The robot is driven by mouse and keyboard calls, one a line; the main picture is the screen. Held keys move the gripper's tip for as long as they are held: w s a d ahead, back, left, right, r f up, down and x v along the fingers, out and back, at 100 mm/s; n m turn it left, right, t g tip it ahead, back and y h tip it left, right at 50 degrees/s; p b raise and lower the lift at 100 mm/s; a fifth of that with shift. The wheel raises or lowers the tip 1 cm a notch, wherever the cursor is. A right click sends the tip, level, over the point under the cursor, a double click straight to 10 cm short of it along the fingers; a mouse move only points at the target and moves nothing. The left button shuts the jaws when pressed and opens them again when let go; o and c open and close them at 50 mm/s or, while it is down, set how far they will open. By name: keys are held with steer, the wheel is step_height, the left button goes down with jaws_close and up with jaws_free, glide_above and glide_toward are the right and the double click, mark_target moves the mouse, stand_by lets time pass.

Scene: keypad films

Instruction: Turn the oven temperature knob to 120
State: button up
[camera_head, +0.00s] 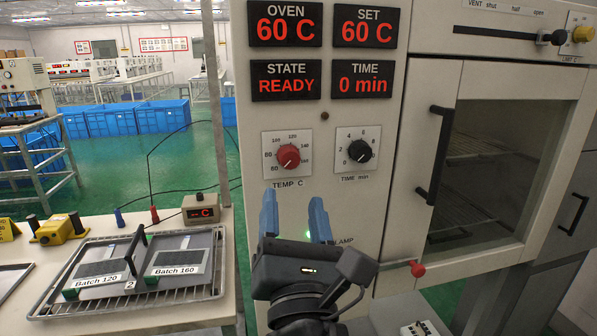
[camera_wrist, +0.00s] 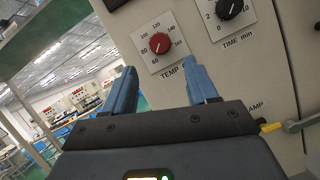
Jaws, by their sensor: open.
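The red temperature knob (camera_head: 288,156) sits on a white dial plate marked TEMP C on the oven's front panel. Its white pointer line points to the lower left, near the 60 mark. The knob also shows in the wrist view (camera_wrist: 159,43), beyond the fingertips. My gripper (camera_head: 295,205) is open and empty, with its blue fingers pointing up just below the dial plate. The gripper also shows in the wrist view (camera_wrist: 163,80), apart from the knob. The OVEN display (camera_head: 285,24) and the SET display (camera_head: 365,26) both read 60 C.
A black time knob (camera_head: 359,151) is right of the red knob. The STATE display (camera_head: 286,80) reads READY. The oven door (camera_head: 500,170) with a black handle is shut at right. A tray (camera_head: 215,285) with two labelled batch plates lies on the bench at left.

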mark_target(289, 165)
steer(key=p+x, duration=0.1)
steer(key=x, duration=0.6)
steer(key=shift+w+r, duration=0.2)
steer(key=shift+w, duration=0.15)
steer(key=c, duration=1.1)
